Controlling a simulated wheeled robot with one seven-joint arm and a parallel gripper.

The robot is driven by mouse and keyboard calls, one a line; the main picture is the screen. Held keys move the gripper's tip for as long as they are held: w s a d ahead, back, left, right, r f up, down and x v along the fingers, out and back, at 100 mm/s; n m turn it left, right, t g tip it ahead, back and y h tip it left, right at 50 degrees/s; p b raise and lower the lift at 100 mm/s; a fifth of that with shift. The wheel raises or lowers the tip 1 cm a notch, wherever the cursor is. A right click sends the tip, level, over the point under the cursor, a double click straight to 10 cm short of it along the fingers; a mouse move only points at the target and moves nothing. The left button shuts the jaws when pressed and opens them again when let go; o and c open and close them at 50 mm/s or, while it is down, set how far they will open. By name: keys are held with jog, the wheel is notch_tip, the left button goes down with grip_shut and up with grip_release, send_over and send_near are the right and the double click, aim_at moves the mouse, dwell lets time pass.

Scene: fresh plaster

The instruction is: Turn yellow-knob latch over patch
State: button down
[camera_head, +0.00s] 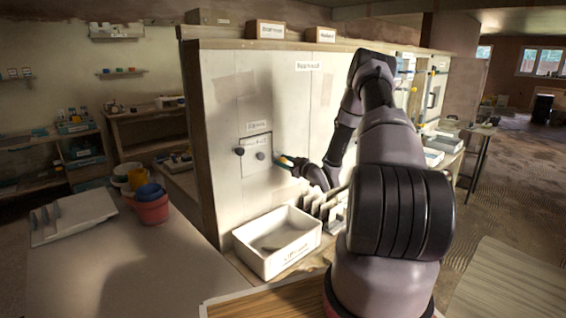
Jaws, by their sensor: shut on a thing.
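The patch (256,157) is a pale square panel with a dark outline on the upright plaster board. A dark knob (239,151) is at its left edge and a greyish round knob (261,155) is on its face. My gripper (284,161) is at the patch's right edge, reached from the right by my arm. A small yellow-orange spot, the yellow knob (287,159), shows at the fingertips, and my gripper is shut on it. The fingers hide most of the latch, so I cannot tell which way it points.
A white labelled bin (277,243) stands below the patch, with upright dividers (322,204) to its right. Stacked pots (151,205) and a white tray (74,217) are on the left table. My arm covers much of the board's right side.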

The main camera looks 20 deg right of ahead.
jog(key=n, duration=0.5)
jog(key=shift+f+n, duration=0.1)
jog(key=shift+n, duration=2.4)
jog(key=c, duration=0.5)
grip_release()
jog(key=v, duration=1.1)
